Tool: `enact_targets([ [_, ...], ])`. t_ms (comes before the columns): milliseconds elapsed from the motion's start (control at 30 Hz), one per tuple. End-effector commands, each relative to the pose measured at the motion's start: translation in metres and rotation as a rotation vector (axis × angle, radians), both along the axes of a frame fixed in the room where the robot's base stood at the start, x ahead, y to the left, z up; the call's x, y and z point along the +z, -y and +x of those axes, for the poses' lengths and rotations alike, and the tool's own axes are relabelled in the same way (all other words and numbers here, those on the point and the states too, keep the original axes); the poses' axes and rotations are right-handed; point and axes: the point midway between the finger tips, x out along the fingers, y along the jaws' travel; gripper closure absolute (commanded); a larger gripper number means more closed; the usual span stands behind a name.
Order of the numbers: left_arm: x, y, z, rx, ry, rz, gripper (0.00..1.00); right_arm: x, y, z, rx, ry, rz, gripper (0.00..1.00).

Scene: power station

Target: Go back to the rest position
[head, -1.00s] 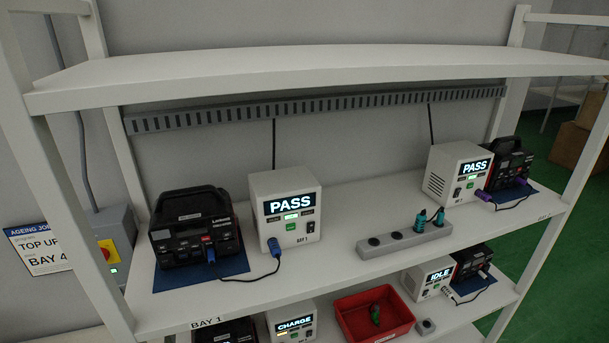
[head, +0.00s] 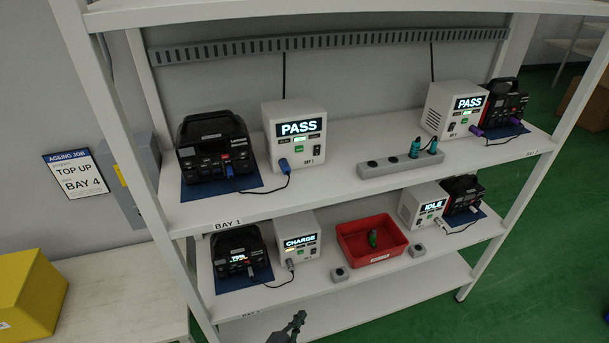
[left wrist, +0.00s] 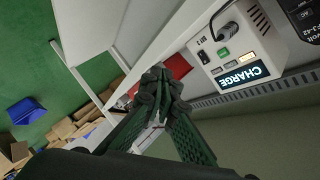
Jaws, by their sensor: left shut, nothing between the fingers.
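My left gripper (head: 297,321) shows at the bottom of the head view, in front of the lowest shelf and apart from the rack. In the left wrist view its dark green fingers (left wrist: 160,78) are closed together with nothing between them. Beyond them the charger box reading CHARGE (left wrist: 235,55) shows rotated. That box (head: 298,238) stands on the middle shelf in the head view. My right gripper is in neither view.
The shelf rack (head: 345,202) carries PASS testers (head: 296,143), an IDLE box (head: 425,207), black power stations (head: 212,150), a socket strip (head: 400,163) and a red bin (head: 345,244) holding a green item. A yellow box (head: 27,293) sits on a bench at left.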

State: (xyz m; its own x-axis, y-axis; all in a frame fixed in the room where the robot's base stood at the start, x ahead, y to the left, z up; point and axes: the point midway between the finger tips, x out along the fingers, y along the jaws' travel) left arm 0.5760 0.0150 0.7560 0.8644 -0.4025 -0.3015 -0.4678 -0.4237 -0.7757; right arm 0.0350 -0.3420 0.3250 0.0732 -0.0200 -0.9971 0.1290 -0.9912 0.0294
Motion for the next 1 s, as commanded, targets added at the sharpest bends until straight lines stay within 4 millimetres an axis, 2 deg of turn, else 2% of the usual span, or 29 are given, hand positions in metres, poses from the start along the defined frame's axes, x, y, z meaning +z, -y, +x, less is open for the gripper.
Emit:
enact_targets([
  [133,-0.034,-0.017,-0.009,0.033,-0.072,-0.011,1.0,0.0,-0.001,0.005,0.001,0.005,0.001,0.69],
  [267,-0.071,-0.038,-0.022,0.076,-0.149,-0.027,1.0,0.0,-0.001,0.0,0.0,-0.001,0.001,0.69],
  [367,-0.105,-0.057,-0.036,0.119,-0.223,-0.043,1.0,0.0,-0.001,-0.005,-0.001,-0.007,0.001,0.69],
  [467,-0.149,-0.084,-0.059,0.178,-0.321,-0.062,1.0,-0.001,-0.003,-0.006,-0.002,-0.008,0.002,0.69],
  [567,-0.2,-0.118,-0.094,0.259,-0.439,-0.087,1.0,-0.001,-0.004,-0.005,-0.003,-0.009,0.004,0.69],
  [600,-0.221,-0.131,-0.111,0.294,-0.489,-0.098,1.0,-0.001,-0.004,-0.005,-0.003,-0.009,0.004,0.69],
  [667,-0.25,-0.152,-0.137,0.349,-0.56,-0.115,1.0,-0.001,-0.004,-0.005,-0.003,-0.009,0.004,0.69],
  [767,-0.294,-0.184,-0.186,0.441,-0.676,-0.141,1.0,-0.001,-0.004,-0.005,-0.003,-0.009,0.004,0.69],
  [900,-0.347,-0.226,-0.264,0.582,-0.832,-0.178,1.0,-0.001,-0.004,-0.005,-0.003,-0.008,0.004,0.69],
  [967,-0.366,-0.243,-0.299,0.644,-0.895,-0.192,1.0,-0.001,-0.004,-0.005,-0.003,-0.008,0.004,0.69],
  [1000,-0.378,-0.254,-0.325,0.687,-0.937,-0.201,1.0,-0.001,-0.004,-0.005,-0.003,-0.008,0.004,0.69],
])
